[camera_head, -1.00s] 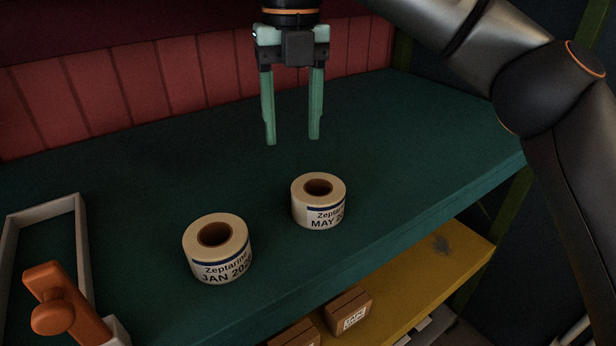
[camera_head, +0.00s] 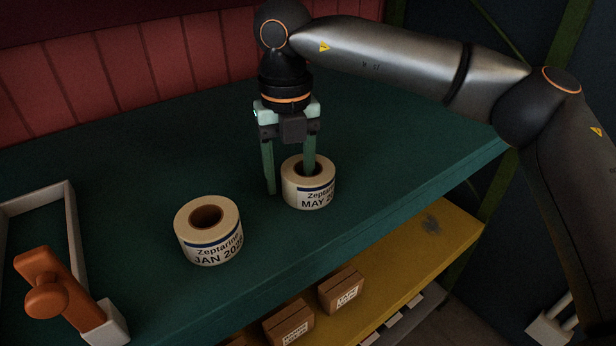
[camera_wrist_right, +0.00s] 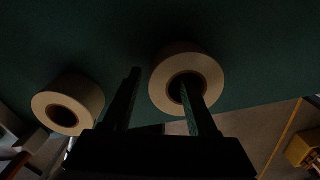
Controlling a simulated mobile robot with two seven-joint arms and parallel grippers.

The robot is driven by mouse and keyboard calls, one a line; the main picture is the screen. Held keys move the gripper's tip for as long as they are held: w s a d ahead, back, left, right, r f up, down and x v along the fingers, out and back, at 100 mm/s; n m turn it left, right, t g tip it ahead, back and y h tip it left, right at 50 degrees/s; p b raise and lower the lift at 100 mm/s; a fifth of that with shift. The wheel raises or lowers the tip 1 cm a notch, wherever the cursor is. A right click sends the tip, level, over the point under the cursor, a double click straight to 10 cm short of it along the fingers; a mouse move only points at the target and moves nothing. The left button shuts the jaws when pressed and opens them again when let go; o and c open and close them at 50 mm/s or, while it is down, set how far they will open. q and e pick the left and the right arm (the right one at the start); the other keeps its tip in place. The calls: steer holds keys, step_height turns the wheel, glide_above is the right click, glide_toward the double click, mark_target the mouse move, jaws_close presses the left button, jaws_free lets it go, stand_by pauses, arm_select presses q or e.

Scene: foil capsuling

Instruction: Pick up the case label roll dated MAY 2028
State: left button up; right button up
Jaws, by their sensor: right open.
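The label roll marked MAY (camera_head: 306,196) stands upright on the green shelf top, its year partly cut off by the roll's curve. My right gripper (camera_head: 290,182) is open and points down at it. One finger is at the roll's central hole and the other is outside its left side, so the roll's wall lies between them. The right wrist view shows the same roll (camera_wrist_right: 213,72) with one finger over its core. The roll marked JAN (camera_head: 208,247) stands to the left, nearer the front; it also shows in the right wrist view (camera_wrist_right: 88,93). My left gripper is not in view.
A grey frame (camera_head: 72,215) and an orange-handled tool (camera_head: 62,290) are at the left. Brown boxes (camera_head: 341,289) stand on a yellow lower shelf (camera_head: 440,240) below the front edge. The green surface (camera_head: 130,160) behind the rolls is clear.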

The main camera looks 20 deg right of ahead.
steer(key=shift+c, duration=0.3)
jaws_close()
stand_by(0.5)
